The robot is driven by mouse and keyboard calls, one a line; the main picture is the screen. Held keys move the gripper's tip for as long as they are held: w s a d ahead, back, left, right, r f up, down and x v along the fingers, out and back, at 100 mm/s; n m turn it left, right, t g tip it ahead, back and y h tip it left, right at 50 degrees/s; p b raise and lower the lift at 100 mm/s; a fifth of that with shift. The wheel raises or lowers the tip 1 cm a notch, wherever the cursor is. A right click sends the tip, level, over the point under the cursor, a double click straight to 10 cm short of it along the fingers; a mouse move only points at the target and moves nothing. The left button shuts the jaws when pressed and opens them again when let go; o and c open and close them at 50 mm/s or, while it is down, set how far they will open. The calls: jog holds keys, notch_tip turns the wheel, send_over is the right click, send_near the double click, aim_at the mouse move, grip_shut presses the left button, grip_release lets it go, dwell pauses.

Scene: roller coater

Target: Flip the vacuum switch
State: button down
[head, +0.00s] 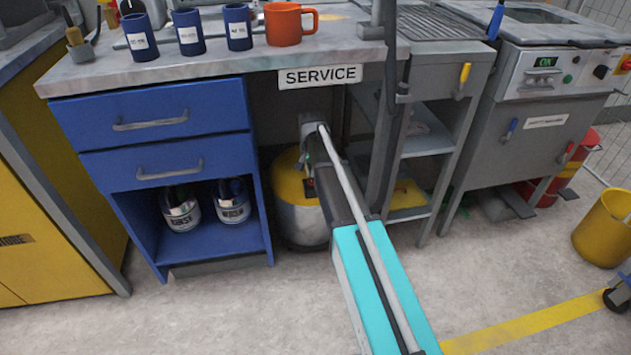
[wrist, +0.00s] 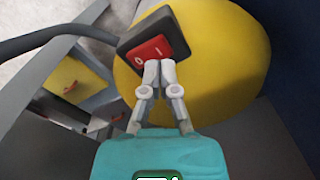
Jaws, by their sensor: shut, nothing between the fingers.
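The vacuum (head: 300,218) is a drum with a yellow top and a grey body, standing on the floor under the bench. Its yellow top (wrist: 200,85) fills much of the wrist view. The switch (wrist: 152,53) is a red rocker marked I and O in a black housing. My gripper (wrist: 160,66) is shut and empty, with its fingertips at the lower edge of the red rocker; whether they touch it I cannot tell. In the head view my arm reaches under the bench and hides part of the vacuum; the fingertips are hard to make out there.
A blue cabinet (head: 152,108) with two cans on its shelf stands left of the vacuum. The bench top (head: 220,66) with mugs and a SERVICE sign (head: 320,75) lies above. A grey shelf frame (head: 428,143) is close on the right. A grey hose (wrist: 62,37) runs left from the switch.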

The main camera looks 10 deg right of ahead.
aim_at(311, 181)
jog(key=shift+f+b, duration=1.45)
dwell(1.4)
jog(key=shift+r, duration=0.1)
jog(key=shift+r+p, duration=3.45)
jog(key=shift+p, duration=0.1)
jog(key=s+r+n+p, duration=0.2)
jog(key=s+n, duration=0.4)
jog(key=s, duration=2.1)
notch_tip(311, 181, up, 38)
jog(key=w+p, duration=0.1)
jog(key=p, duration=3.7)
